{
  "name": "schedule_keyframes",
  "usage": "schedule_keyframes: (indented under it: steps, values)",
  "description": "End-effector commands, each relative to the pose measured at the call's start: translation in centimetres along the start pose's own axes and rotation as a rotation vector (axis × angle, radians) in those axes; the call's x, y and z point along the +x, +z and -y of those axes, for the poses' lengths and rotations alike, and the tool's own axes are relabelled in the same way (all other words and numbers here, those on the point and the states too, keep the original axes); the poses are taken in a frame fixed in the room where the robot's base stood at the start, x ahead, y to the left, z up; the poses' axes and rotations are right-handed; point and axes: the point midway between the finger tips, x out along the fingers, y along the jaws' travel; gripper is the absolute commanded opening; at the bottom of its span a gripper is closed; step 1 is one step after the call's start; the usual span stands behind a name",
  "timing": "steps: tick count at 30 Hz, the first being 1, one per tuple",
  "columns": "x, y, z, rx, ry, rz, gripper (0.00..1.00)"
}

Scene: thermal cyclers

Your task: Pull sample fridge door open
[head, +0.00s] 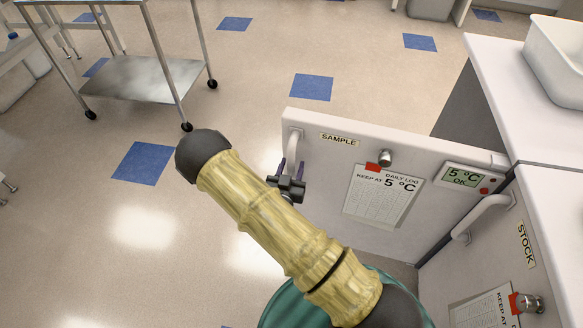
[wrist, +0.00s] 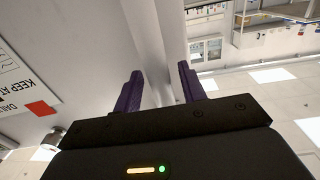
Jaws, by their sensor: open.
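The sample fridge door (head: 325,180) is white with a SAMPLE label, a paper log and a small display. It stands swung out from the cabinet, hinged at its right side, its outer face towards me. Its white handle (head: 294,146) is near the free left edge. My gripper (head: 287,172) is at the lower part of this handle. In the wrist view, the handle (wrist: 153,50) runs between the two purple fingers of my gripper (wrist: 160,88), which are apart. Contact with the handle cannot be told.
The stock fridge door (head: 480,255) is at the lower right, with its own handle (head: 483,215). A white bin (head: 558,62) stands on the counter. A metal cart (head: 140,78) is at the upper left. The floor left of the door is clear.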

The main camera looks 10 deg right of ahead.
Motion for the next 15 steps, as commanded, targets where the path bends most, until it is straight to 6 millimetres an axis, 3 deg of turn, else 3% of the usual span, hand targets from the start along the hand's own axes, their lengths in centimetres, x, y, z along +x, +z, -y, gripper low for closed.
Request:
schedule_keyframes:
  steps: [8,15]
  values:
    - [-1.5,0.0,0.1,0.0,-0.003,0.002,0.41]
    - [-5.9,0.1,0.1,-0.003,-0.004,0.003,0.41]
